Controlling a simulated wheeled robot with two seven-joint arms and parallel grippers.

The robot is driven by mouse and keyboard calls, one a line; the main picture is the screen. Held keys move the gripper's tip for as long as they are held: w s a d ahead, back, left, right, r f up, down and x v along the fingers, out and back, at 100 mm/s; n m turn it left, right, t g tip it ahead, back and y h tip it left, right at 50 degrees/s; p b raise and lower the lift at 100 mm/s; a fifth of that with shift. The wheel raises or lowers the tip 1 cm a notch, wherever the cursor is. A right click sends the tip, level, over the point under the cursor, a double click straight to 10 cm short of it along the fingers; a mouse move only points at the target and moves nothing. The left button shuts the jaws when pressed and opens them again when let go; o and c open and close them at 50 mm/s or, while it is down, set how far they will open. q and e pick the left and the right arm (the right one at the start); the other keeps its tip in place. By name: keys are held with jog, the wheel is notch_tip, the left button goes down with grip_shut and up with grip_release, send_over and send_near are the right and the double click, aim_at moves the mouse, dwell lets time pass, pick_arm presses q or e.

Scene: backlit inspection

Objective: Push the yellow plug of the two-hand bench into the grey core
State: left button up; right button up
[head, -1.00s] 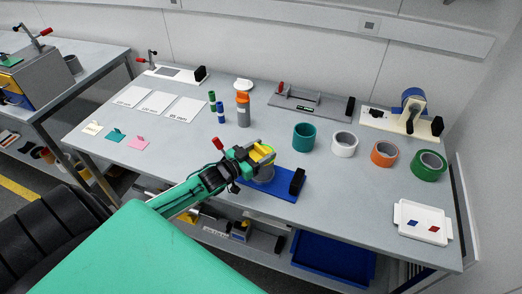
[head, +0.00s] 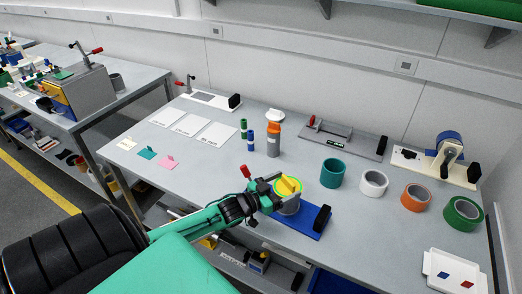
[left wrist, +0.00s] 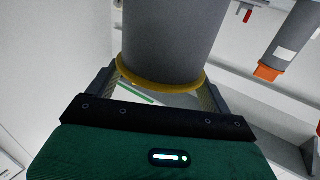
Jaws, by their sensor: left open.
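The yellow plug (head: 291,185), a round disc with a raised grip bar, sits on top of the grey core (head: 289,206). The core stands upright on the blue base of the bench (head: 300,224), which has a black block (head: 321,218) at its right end. My left gripper (head: 279,190) is open at the plug, partly hiding it and the core. In the left wrist view, which looks upside down, the grey core (left wrist: 170,38) shows with the yellow plug's rim (left wrist: 160,84) at its end, between my open fingers (left wrist: 160,95). I cannot tell how deep the plug sits. My right gripper is out of view.
An orange-topped grey bottle (head: 273,140) and blue and green cylinders stand behind. A teal ring (head: 332,172) and several tape rolls stand to the right. The table front left is mostly clear.

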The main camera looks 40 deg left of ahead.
pick_arm(q)
jog(key=b+v, duration=0.2)
jog(key=v, duration=1)
dwell(0.6)
